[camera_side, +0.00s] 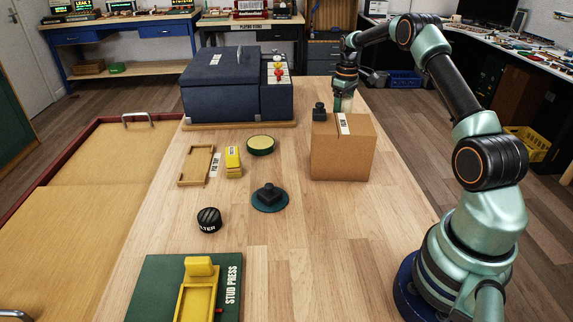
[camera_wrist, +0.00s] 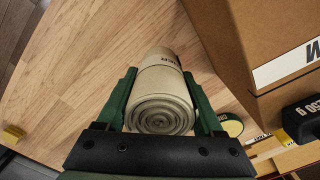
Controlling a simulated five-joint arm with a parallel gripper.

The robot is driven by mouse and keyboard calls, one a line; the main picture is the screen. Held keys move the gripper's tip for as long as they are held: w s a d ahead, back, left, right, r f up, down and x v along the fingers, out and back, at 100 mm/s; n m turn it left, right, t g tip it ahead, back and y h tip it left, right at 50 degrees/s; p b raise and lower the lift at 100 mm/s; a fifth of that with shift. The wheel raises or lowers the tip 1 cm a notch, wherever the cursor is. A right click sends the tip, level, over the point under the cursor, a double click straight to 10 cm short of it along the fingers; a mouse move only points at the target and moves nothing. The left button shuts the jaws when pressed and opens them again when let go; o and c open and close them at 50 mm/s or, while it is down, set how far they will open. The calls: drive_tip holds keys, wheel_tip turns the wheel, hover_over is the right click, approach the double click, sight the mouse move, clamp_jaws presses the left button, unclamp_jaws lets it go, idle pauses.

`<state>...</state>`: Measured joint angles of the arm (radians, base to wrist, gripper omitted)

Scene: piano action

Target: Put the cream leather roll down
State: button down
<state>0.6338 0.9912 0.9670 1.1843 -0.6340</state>
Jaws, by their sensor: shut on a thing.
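The cream leather roll (camera_wrist: 162,98) shows in the wrist view, its spiral end towards me and a dark-lettered band around it. My gripper (camera_wrist: 159,74) is shut on it, one green finger on each side. In the side view my gripper (camera_side: 343,100) is low at the far right of the bench, behind the cardboard box (camera_side: 343,152). I cannot tell whether the roll touches the bench.
A blue case (camera_side: 220,90) stands at the back left. A round pad (camera_side: 260,144) and yellow block (camera_side: 233,162) lie mid-bench. Bare wood (camera_wrist: 70,85) lies left of the roll.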

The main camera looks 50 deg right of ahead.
drive_tip(key=shift+f, duration=1.85)
drive_tip(key=shift+c, duration=2.2)
unclamp_jaws()
drive_tip(key=shift+f, duration=0.15)
drive_tip(key=o, duration=0.4)
